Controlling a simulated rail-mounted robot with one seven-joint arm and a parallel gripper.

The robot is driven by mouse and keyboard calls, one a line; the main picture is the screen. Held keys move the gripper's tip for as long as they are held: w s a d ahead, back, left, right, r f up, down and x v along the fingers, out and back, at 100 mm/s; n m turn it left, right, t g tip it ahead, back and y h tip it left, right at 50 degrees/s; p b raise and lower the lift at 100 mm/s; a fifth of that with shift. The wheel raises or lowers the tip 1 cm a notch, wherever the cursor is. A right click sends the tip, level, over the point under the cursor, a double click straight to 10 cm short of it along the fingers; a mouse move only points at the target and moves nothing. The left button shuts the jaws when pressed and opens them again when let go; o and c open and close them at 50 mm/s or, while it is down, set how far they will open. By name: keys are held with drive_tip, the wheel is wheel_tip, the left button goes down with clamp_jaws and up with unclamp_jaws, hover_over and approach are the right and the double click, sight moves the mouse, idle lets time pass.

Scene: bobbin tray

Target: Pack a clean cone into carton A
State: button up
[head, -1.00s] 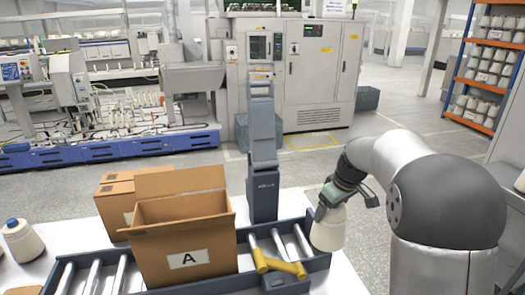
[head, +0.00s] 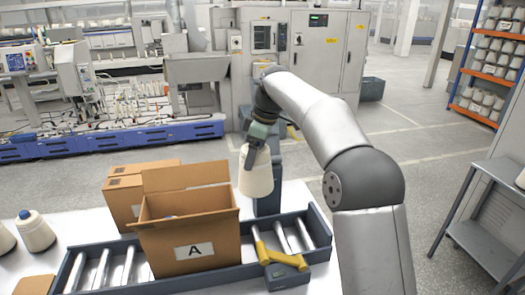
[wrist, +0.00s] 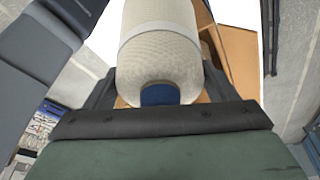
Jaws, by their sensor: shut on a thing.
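My gripper (head: 256,150) is shut on a cream yarn cone (head: 256,177) and holds it in the air, slightly tilted, just right of carton A. In the wrist view the cone (wrist: 160,55) sits between my fingers (wrist: 158,88), its blue tip (wrist: 160,96) towards the camera. The visible yarn looks even and pale; its far side is hidden. Carton A (head: 165,253) is an open brown box with an "A" label and a raised back flap, standing on the roller conveyor. A small bluish spot shows inside, too small to identify. Brown cardboard (wrist: 238,45) shows behind the held cone.
A blue-tipped cone (head: 35,232) stands on the white table at left, with another cut off beside it. A second brown carton (head: 122,205) stands behind carton A. A dark grey post (head: 267,203) stands behind the held cone.

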drive_tip(key=s+a, duration=0.2)
drive_tip(key=a, duration=0.5)
drive_tip(key=s+a, duration=0.3)
drive_tip(key=a, duration=0.3)
wheel_tip(320, 180, down, 22)
drive_tip(key=b, duration=1.4)
drive_tip(key=shift+w+a+f, duration=0.15)
drive_tip(key=shift+w+f, duration=0.1)
drive_tip(key=o, duration=1.6)
drive_tip(key=shift+c, duration=0.2)
drive_tip(key=p+v, duration=0.1)
drive_tip(key=v, duration=1.6)
drive_tip(key=shift+r, duration=0.3)
